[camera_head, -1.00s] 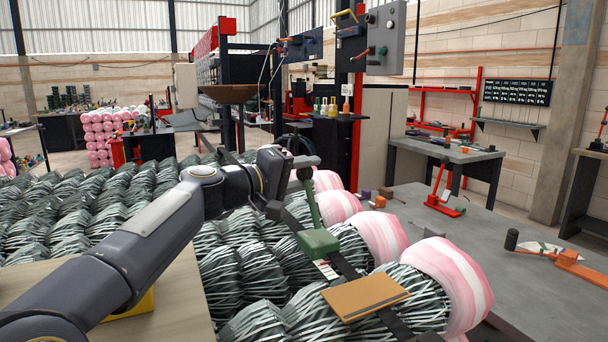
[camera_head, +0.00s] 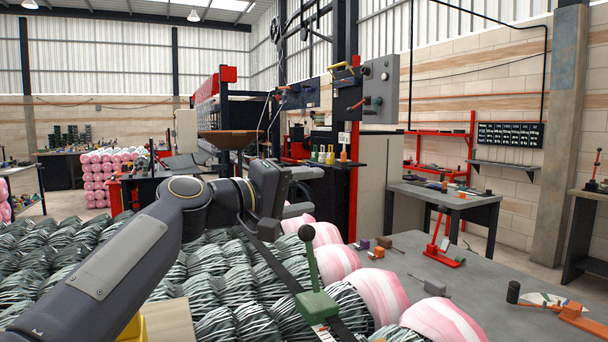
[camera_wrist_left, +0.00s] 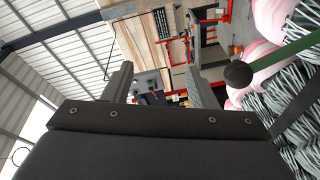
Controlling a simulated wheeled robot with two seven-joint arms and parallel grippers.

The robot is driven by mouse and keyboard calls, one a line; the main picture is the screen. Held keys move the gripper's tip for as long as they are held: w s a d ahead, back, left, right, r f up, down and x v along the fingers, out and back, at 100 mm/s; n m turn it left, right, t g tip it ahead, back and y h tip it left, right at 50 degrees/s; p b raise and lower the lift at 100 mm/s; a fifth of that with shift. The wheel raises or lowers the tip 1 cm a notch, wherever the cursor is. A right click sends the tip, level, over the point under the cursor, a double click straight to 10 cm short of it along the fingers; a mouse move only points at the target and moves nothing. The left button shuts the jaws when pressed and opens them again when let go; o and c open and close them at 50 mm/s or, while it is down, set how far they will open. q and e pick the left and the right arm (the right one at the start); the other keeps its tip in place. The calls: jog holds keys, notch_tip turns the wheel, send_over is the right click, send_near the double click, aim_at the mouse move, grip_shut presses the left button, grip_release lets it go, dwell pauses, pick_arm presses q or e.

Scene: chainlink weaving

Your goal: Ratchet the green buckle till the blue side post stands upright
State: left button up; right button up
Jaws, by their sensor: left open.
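The green buckle (camera_head: 317,305) sits on a dark strap running over the wire bundles at the lower middle of the head view. Its green lever (camera_head: 312,265) stands nearly upright and ends in a black ball knob (camera_head: 306,232). My left gripper (camera_head: 311,192) is open and empty, just above the knob and apart from it. In the left wrist view the jaws (camera_wrist_left: 161,82) have nothing between them; the knob (camera_wrist_left: 238,74) and lever (camera_wrist_left: 290,48) lie to their right, outside. I cannot make out the blue side post. My right gripper is out of view.
Wire bundles (camera_head: 225,325) and pink-and-white rolls (camera_head: 375,298) crowd around the strap. A grey table (camera_head: 470,300) at right carries a red lever tool (camera_head: 440,245) and small blocks. The space above the bundles right of my gripper is open.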

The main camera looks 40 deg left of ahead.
pick_arm(q)
jog(key=s+d+r, duration=0.3)
jog(key=s+d, duration=0.2)
jog(key=s, duration=0.1)
jog(key=shift+s+p, duration=0.2)
jog(key=shift+p, duration=0.1)
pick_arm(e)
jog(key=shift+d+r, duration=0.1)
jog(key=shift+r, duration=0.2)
pick_arm(q)
jog(key=shift+d, duration=0.1)
jog(key=shift+c, duration=0.2)
